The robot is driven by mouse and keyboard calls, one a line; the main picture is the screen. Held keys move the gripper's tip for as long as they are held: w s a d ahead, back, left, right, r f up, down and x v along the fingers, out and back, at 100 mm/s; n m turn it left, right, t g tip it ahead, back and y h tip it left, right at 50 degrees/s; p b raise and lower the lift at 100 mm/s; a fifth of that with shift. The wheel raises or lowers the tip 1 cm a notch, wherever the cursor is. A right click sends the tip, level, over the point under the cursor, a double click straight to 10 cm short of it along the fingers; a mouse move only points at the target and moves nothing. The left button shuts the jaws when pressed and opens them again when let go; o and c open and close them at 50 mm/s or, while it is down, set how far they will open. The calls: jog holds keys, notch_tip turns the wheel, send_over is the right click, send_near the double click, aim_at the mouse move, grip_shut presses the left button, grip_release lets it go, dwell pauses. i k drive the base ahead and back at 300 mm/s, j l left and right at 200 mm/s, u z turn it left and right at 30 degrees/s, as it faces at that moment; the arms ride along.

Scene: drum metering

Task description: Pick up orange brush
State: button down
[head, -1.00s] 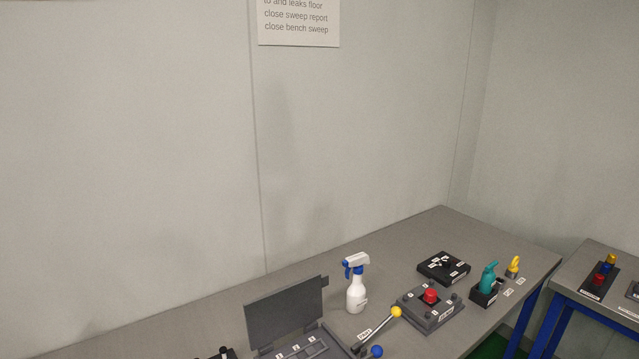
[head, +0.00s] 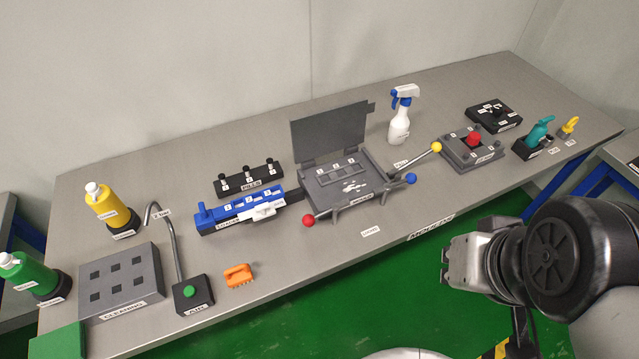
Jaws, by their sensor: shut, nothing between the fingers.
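The orange brush (head: 238,275) lies on the grey bench near its front edge, just right of the black block with the green button. It is small, with a block-like orange body. My gripper (head: 446,263) is at the right of the head view, in front of the bench edge and far to the right of the brush. Its fingers point left and are shut with nothing between them. Nothing hides the brush.
The green-button block (head: 193,294) with a curved pipe stands close left of the brush. A grey socket block (head: 121,281), a blue slide unit (head: 240,209) and an open-lidded grey box (head: 345,184) stand around. Bare bench (head: 300,250) lies right of the brush.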

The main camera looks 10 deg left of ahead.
aim_at(238, 274)
jog(key=k+u, duration=0.15)
jog(key=u, duration=1.5)
